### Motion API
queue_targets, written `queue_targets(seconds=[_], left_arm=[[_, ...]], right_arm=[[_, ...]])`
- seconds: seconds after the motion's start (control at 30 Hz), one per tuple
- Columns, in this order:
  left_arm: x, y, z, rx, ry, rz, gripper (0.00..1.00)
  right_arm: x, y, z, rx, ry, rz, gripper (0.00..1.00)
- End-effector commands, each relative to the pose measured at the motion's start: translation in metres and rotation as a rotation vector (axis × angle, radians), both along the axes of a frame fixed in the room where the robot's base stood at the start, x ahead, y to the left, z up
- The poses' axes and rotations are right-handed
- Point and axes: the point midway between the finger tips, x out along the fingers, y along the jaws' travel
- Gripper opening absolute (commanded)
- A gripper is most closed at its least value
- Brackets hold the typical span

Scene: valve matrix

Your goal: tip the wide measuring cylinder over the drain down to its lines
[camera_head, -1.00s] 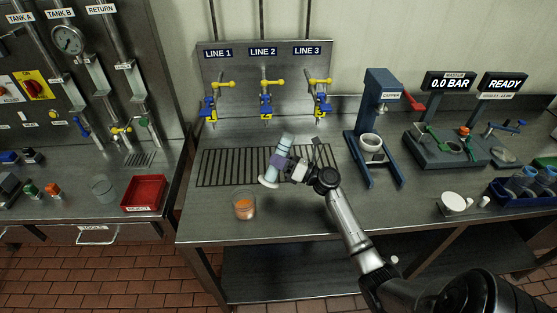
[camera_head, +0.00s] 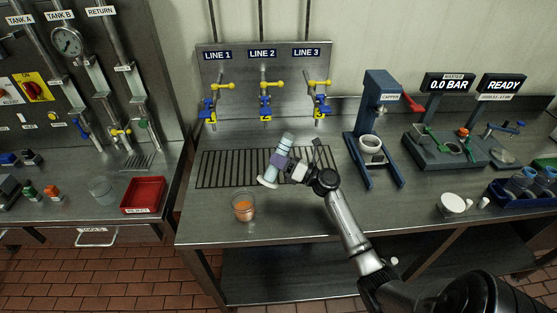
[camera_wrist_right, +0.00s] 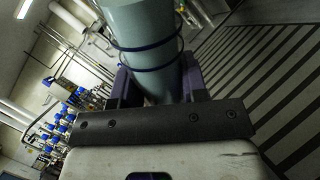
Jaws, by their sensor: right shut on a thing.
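The measuring cylinder (camera_head: 286,143) is a pale blue-grey tube with a white round foot (camera_head: 267,183). It is tilted, its upper end leaning right and its foot low on the left, above the front part of the slatted drain (camera_head: 225,170). My right gripper (camera_head: 280,160) is shut around its middle. In the right wrist view the cylinder (camera_wrist_right: 143,30) stands between the jaws, with dark blue rings around it. Its liquid level cannot be made out. My left gripper is not in view.
A glass beaker with orange contents (camera_head: 243,208) stands just in front of the drain, close to the cylinder's foot. Valve taps (camera_head: 266,100) hang behind the drain. A blue capper (camera_head: 378,125) stands to the right. A red tray (camera_head: 144,194) is on the left bench.

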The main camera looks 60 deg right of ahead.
Motion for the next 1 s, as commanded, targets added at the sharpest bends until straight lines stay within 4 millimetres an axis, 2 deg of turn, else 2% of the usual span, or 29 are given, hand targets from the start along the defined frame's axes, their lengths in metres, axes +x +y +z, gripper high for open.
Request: queue_targets(seconds=[1.0], left_arm=[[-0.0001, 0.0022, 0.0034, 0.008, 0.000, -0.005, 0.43]], right_arm=[[0.0002, 0.0009, 0.0062, 0.070, -0.009, -0.001, 0.10]])
